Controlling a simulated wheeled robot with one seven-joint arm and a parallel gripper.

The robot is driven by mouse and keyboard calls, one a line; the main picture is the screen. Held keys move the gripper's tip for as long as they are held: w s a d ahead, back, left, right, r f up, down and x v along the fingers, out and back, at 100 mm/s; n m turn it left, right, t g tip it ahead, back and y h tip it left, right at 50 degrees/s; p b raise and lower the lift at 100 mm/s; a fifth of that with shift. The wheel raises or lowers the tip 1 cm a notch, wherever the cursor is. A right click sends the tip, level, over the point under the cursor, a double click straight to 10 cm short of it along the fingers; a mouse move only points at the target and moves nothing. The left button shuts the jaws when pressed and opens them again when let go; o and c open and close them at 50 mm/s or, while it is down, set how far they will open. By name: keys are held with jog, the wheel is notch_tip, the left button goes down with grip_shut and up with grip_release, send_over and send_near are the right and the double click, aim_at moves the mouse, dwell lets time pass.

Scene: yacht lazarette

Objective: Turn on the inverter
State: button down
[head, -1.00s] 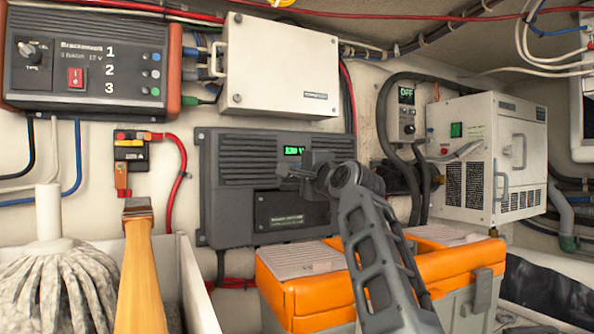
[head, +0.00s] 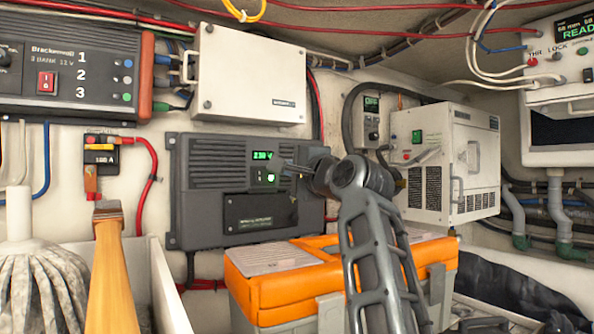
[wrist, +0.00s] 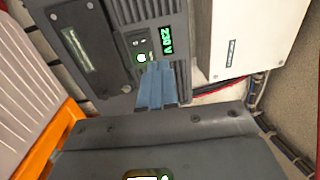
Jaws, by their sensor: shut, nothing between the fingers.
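The inverter (head: 215,205) is the dark grey ribbed unit on the wall. Its lit green display (head: 263,155) reads 230 V, and it also shows in the wrist view (wrist: 167,40). Below the display is a small dark switch panel (head: 265,177) with a green light at its right, also lit in the wrist view (wrist: 141,58). My gripper (head: 290,168) is shut and empty, just right of this panel. In the wrist view its fingertips (wrist: 157,66) are close beside the green light. I cannot tell whether they touch the face.
An orange-lidded case (head: 245,290) stands below the inverter. A white box (head: 250,80) hangs above it, and a white vented unit (head: 440,180) stands to the right. A wooden handle (head: 112,270) and a mop (head: 40,280) are at the front left.

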jog(key=shift+r+v, duration=0.15)
jog(key=shift+v, duration=0.65)
jog(key=shift+r+v, duration=0.2)
jog(key=shift+v, duration=0.6)
